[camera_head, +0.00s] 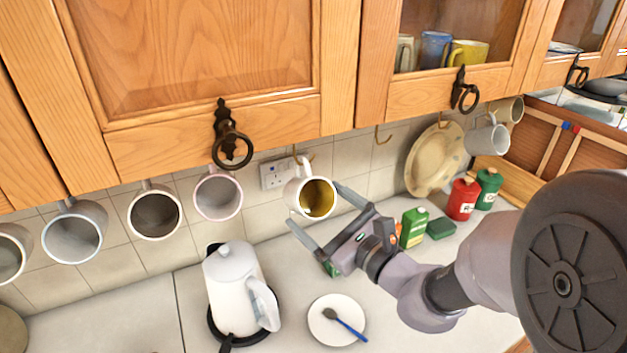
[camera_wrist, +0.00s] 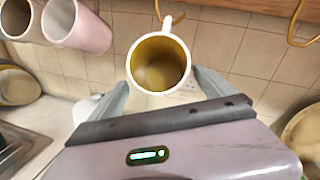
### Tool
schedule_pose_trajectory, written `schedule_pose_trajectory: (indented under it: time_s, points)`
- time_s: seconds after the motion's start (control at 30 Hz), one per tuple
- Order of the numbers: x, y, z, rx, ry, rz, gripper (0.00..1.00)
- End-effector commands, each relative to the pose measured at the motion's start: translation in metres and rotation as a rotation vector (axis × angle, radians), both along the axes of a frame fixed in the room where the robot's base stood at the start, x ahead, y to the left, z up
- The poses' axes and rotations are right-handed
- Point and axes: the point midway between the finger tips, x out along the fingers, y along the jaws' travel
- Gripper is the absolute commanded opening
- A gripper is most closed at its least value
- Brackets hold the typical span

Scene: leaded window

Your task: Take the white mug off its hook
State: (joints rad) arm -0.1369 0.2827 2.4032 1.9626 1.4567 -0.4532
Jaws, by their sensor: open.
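The white mug (camera_head: 297,196) with a yellow-brown inside hangs by its handle from a hook under the wall cupboard, its mouth tilted toward my gripper. In the wrist view the white mug (camera_wrist: 159,64) shows its open mouth, with the handle up at the brass hook (camera_wrist: 172,20). My gripper (camera_head: 322,208) is open, with one finger on each side of the mug, around its lower part. In the wrist view my gripper (camera_wrist: 160,88) has its fingertips left and right of the mug. I cannot tell whether either finger touches it.
A pink mug (camera_head: 218,196) and several other mugs hang to the left. A white kettle (camera_head: 233,284) and a saucer (camera_head: 322,337) with a spoon stand on the worktop below. An empty hook (camera_head: 382,136) is to the right. The cupboard (camera_head: 205,70) is close above.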

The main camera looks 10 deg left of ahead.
Motion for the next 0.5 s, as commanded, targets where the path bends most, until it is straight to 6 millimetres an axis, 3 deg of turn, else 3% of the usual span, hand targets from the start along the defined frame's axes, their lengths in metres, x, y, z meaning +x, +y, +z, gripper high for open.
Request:
schedule_pose_trajectory:
  time_s: [0.23,0.5]
  points:
    - [0.032,0.032,0.004,0.000,0.000,0.002,0.94]
    - [0.036,0.037,0.004,0.000,0.000,0.001,0.94]
